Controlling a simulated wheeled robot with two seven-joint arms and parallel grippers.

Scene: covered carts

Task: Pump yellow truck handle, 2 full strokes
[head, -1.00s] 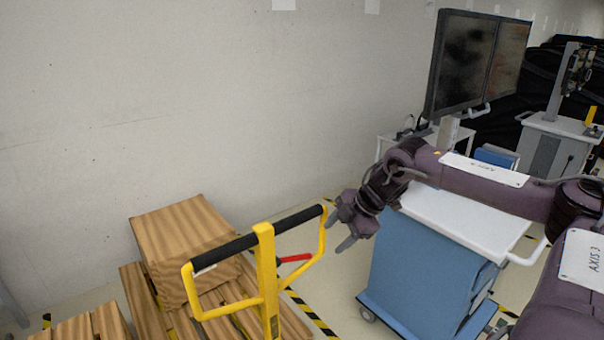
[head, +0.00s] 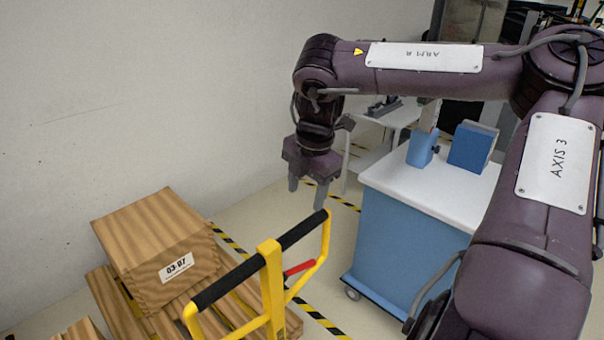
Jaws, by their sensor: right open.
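The yellow truck handle (head: 272,285) stands at the bottom middle of the head view. It is a yellow loop with a black grip bar (head: 245,272) across the top and a red lever (head: 299,268) on its right side. My right gripper (head: 306,196) points down with its fingers apart, just above the right end of the black bar. It is empty, and I cannot tell whether a fingertip touches the bar. The lower part of the handle is out of frame. My left gripper is not in view.
A wooden crate (head: 160,250) labelled 03:07 sits on a wooden pallet (head: 108,296) left of the handle. A blue covered cart (head: 400,245) with a white top stands to the right, carrying blue boxes (head: 472,146). A plain wall closes off the back left.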

